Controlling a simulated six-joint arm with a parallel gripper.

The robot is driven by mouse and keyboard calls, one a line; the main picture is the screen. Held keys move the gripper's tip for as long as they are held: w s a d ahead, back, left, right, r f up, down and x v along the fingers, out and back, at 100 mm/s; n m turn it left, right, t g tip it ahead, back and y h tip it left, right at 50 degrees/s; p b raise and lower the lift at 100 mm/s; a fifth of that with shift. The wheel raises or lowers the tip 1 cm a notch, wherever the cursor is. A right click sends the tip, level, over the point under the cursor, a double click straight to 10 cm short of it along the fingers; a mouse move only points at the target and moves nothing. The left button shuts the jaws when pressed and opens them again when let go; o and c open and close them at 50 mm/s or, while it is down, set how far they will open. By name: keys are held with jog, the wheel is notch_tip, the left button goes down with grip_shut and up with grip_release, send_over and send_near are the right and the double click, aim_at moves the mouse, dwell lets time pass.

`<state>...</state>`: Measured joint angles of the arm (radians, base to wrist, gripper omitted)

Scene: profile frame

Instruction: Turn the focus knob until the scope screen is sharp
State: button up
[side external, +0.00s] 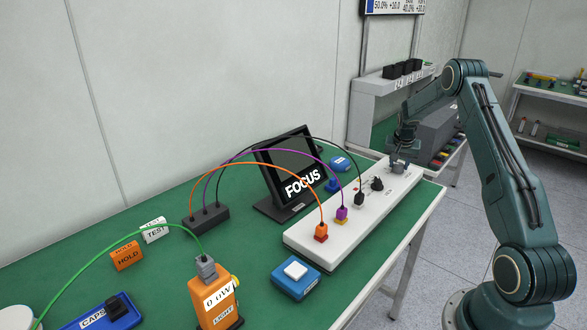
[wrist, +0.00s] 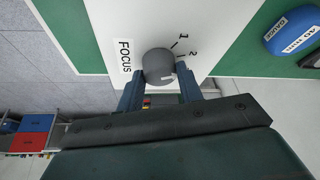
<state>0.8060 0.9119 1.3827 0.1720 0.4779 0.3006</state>
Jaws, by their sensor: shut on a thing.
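The grey round focus knob (wrist: 158,64) stands on the white panel (wrist: 110,20), beside the printed word FOCUS and the scale marks 1 and 2. A pale mark on the knob's top lies toward its lower right edge, away from the numerals. My gripper (wrist: 159,80) is shut on the knob, one finger on each side. In the side external view my gripper (side external: 399,158) is at the far right end of the white panel. The scope screen (side external: 287,156) is dark, with white FOCUS lettering across its lower right; I cannot tell how sharp its picture is.
Orange, purple and black cables arch from a dark block (side external: 206,219) to plugs on the white panel (side external: 300,240). A black knob (side external: 377,184) stands near my gripper. A blue box (side external: 296,279), an orange LIGHT unit (side external: 214,303) and HOLD and TEST blocks occupy the green bench.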

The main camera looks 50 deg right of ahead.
dwell(0.3)
jog(key=o, duration=1)
jog(key=shift+r, duration=0.15)
jog(key=v, duration=1.3)
jog(key=shift+a+r, duration=0.2)
jog(key=shift+r, duration=0.05)
